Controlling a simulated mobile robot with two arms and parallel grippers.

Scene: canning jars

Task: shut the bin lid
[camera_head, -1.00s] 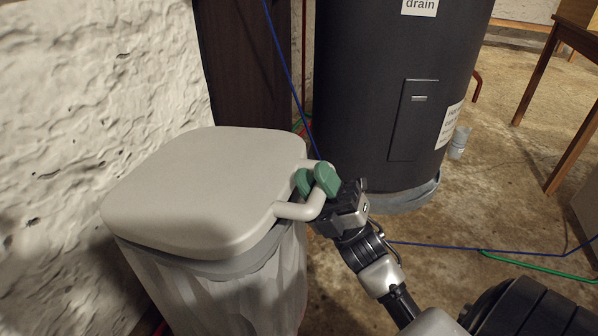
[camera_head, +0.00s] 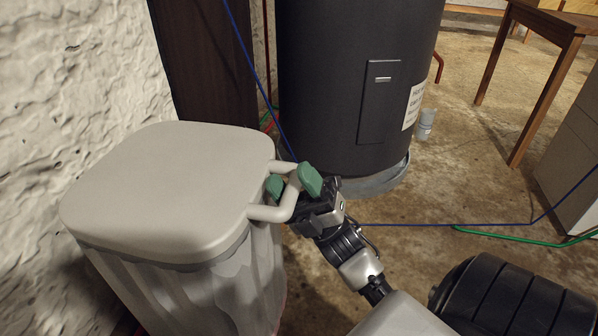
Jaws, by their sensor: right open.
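The bin (camera_head: 205,290) is a pale grey ribbed container standing at the lower left. Its light grey lid (camera_head: 165,188) lies flat across the top, seated on the rim as far as I can see. A looped handle (camera_head: 270,213) sticks out from the lid's right edge. My right gripper (camera_head: 292,184) is at this handle, with its green fingertips apart, one on each side of the handle bar. I cannot tell whether the fingertips touch it. My left gripper is not in view.
A rough white wall (camera_head: 60,110) is close on the left. A dark tank (camera_head: 345,80) stands in a grey tray (camera_head: 375,182) behind the bin. Blue (camera_head: 440,224) and green (camera_head: 500,235) lines cross the floor. A wooden table (camera_head: 545,60) and small canister (camera_head: 425,124) are right.

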